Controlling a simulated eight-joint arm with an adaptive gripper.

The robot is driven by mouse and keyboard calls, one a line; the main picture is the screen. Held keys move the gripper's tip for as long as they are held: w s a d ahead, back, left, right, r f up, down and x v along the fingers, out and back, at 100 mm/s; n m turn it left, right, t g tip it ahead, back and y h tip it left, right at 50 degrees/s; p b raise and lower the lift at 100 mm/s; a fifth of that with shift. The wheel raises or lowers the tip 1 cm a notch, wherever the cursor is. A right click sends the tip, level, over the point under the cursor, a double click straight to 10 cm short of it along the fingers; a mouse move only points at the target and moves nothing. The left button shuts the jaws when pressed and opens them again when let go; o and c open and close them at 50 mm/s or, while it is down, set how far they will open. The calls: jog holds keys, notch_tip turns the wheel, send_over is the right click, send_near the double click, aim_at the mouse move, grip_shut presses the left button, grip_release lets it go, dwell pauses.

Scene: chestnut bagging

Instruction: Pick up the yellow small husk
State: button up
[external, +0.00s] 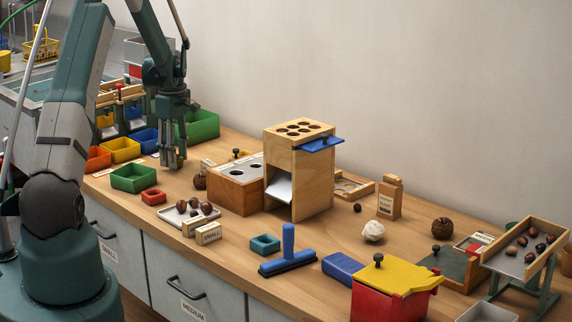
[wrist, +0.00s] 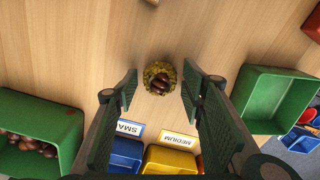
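The yellow small husk (wrist: 150,70) lies on the wooden table in the wrist view, a spiky yellow ring with brown nuts showing in its middle. My gripper (wrist: 160,90) is open and empty, with its two green fingers apart on the left and right of the husk. Whether the fingertips are level with it or above it I cannot tell. In the external view my gripper (external: 173,162) points straight down over the left part of the table, between the green bins. I cannot make out the yellow husk in that view.
A green bin with nuts (wrist: 40,115) is at left in the wrist view, an emptier green bin (wrist: 282,75) at right. Blue (wrist: 124,155) and yellow (wrist: 170,160) bins with labels are at the bottom. A wooden sorting box (external: 300,170) stands right of my gripper.

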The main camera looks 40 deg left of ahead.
jog(key=c, duration=0.6)
jog(key=shift+r, duration=0.1)
jog(key=shift+r+p, duration=1.15)
jog(key=shift+r, duration=3.8)
